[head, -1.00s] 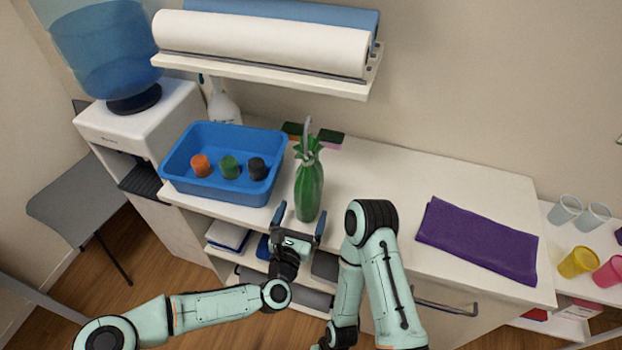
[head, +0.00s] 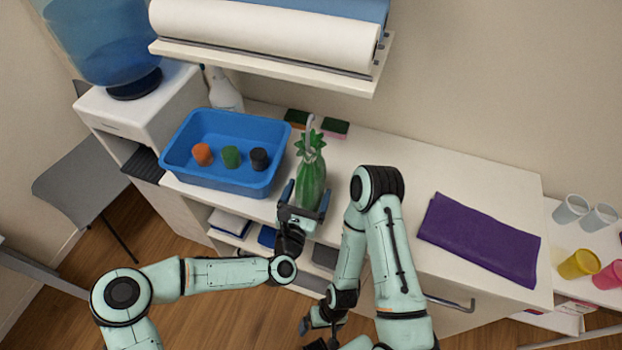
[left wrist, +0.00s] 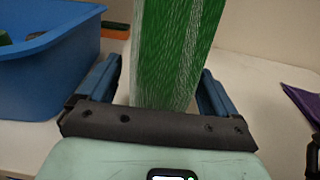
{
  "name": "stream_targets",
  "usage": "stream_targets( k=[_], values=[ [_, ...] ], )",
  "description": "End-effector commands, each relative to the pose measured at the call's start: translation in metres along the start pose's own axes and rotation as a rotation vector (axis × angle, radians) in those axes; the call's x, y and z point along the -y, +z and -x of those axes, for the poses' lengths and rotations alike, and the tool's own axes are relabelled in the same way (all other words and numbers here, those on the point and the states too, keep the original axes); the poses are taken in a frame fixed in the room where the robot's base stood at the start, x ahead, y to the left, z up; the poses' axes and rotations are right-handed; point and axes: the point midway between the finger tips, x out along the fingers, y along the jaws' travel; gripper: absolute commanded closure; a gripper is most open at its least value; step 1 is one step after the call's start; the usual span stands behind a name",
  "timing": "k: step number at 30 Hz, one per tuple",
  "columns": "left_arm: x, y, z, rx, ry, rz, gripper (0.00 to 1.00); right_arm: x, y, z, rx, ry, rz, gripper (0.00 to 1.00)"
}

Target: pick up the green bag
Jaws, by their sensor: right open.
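The green bag (head: 311,180) stands upright on the white counter, with a gathered, ruffled top. It fills the upper middle of the left wrist view (left wrist: 170,50). My left gripper (head: 306,191) is at the bag's lower part, with one blue finger on each side of it. In the left wrist view a gap shows between the bag and each finger, so the left gripper (left wrist: 160,88) is open around it. My right gripper (head: 309,323) is low, in front of the counter, away from the bag and open; its fingers are partly hidden.
A blue tub (head: 225,183) with orange, green and black items stands left of the bag. Sponges (head: 335,127) and a spray bottle (head: 224,92) are behind. A paper roll holder (head: 265,65) overhangs the back. A purple cloth (head: 478,238) lies right; bare counter lies between.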

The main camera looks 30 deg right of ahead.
Motion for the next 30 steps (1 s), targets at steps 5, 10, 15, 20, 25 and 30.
stream_targets(
  k=[5, 10, 15, 20, 25, 30],
  values=[
    [0.000, 0.000, 0.000, 0.000, 0.000, 0.000, 0.64, 0.000, 0.000, 0.000, 0.000, 0.000, 0.000, 0.00],
    [0.000, 0.001, 0.000, 0.001, 0.000, 0.000, 0.65, 0.000, 0.000, 0.000, 0.000, 0.000, 0.000, 0.00],
    [-0.001, 0.009, -0.001, 0.004, 0.001, 0.000, 0.65, 0.000, 0.000, -0.001, 0.000, 0.000, 0.000, 0.00],
    [-0.002, 0.037, 0.000, 0.006, 0.002, -0.002, 0.65, -0.001, 0.001, -0.002, 0.001, 0.000, -0.001, 0.00],
    [-0.002, 0.071, 0.000, 0.005, 0.001, -0.001, 0.65, -0.002, 0.001, -0.003, 0.002, 0.001, -0.001, 0.00],
    [-0.002, 0.094, 0.000, 0.003, 0.001, -0.002, 0.65, -0.002, 0.001, -0.004, 0.002, 0.001, -0.001, 0.00]
  ],
)
